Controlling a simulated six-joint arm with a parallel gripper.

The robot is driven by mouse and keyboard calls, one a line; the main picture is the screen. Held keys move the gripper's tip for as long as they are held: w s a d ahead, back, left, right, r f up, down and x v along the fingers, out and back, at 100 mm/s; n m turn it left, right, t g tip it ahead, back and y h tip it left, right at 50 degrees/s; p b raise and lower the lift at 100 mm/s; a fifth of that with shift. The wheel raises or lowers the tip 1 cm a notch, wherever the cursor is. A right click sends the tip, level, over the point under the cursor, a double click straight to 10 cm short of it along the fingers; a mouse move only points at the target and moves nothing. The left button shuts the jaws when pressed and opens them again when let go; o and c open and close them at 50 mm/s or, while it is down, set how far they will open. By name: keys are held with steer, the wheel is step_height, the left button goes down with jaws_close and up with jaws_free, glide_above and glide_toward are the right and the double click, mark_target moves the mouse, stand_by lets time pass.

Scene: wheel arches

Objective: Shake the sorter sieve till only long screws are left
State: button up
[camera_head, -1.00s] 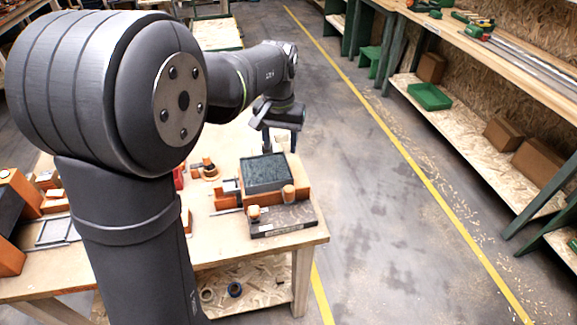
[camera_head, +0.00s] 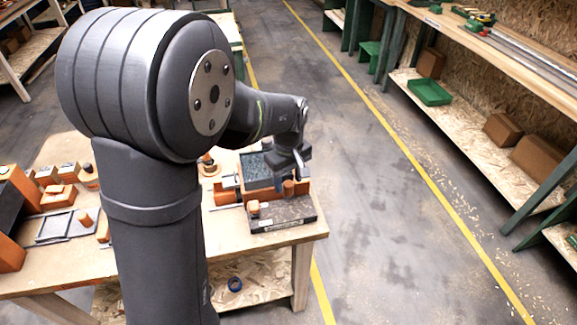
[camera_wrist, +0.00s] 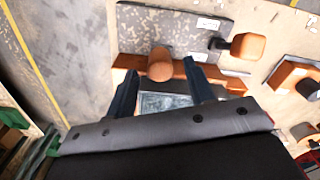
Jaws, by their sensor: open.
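The sorter sieve (camera_head: 257,168) is a dark, speckled screen in an orange frame on the workbench; part of it also shows between my fingers in the wrist view (camera_wrist: 165,103). An orange knob (camera_head: 289,188) stands at its near right corner. In the wrist view this rounded knob (camera_wrist: 160,61) lies between the tips of my open gripper (camera_wrist: 160,72). No clear contact shows. In the head view my gripper (camera_head: 291,172) is low over the sieve's right side. A second orange knob (camera_head: 253,207) stands at the front left. Screws are too small to tell apart.
A grey speckled slab (camera_head: 283,216) lies in front of the sieve at the bench edge. Orange blocks and a small frame (camera_head: 53,228) lie on the bench's left.

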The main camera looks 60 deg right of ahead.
steer(key=shift+f, duration=1.3)
steer(key=c, duration=0.8)
